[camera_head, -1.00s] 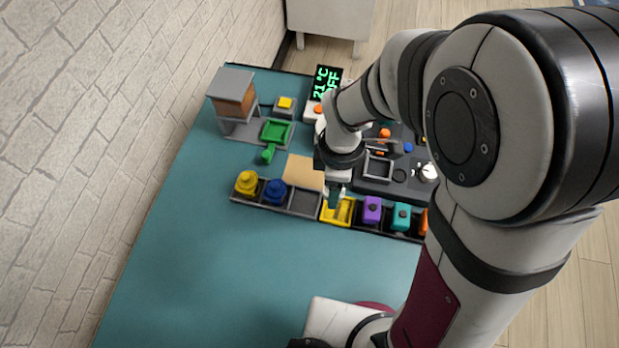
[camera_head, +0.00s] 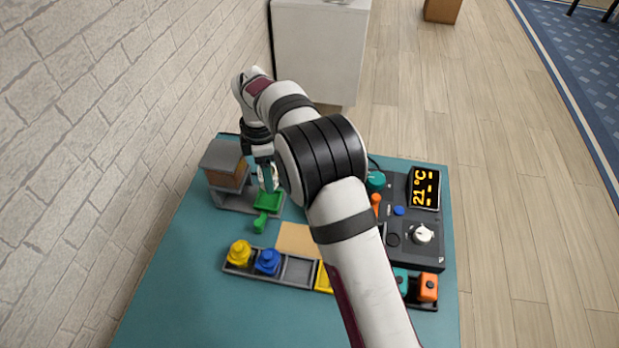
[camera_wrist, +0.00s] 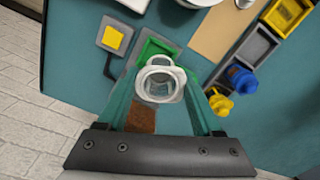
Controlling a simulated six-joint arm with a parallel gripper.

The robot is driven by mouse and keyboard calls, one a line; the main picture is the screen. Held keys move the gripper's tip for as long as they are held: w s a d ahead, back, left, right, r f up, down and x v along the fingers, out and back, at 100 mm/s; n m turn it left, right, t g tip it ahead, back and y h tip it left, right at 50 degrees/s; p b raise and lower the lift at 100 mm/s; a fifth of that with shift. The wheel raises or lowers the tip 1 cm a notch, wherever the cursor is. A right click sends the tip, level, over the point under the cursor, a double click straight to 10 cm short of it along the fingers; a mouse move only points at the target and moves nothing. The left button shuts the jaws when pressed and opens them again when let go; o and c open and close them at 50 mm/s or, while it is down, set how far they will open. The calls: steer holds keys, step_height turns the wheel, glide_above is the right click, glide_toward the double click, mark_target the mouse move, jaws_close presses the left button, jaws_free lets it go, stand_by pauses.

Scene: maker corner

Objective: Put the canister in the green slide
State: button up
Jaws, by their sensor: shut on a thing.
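My gripper (camera_head: 266,177) is shut on a white canister (camera_wrist: 160,84) with a pale, see-through middle, held between the two teal fingers in the wrist view. In the head view the canister (camera_head: 268,172) is partly hidden by the fingers. The green slide (camera_head: 268,202), a tray with a green handle, sits at the foot of the grey and brown hopper. The gripper is over or just behind the slide; the gap in height is hard to tell. In the wrist view the slide (camera_wrist: 152,48) shows just beyond the canister, partly covered by it.
The grey-topped hopper (camera_head: 226,163) stands close left of the gripper. A yellow button (camera_wrist: 114,38) is beside the slide. A row holder (camera_head: 297,271) in front carries yellow and blue knobbed pieces and coloured blocks. A control panel (camera_head: 413,250) with a lit display (camera_head: 424,187) lies right.

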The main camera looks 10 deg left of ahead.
steer(key=shift+a+f, duration=0.25)
steer(key=shift+a, duration=0.25)
steer(key=shift+f, duration=0.25)
steer(key=shift+w+f, duration=0.1)
steer(key=shift+f, duration=2.8)
steer(key=shift+f, duration=0.4)
steer(key=o, duration=1.5)
steer(key=shift+f, duration=0.1)
steer(key=shift+c, duration=0.2)
steer(key=shift+r, duration=3.55)
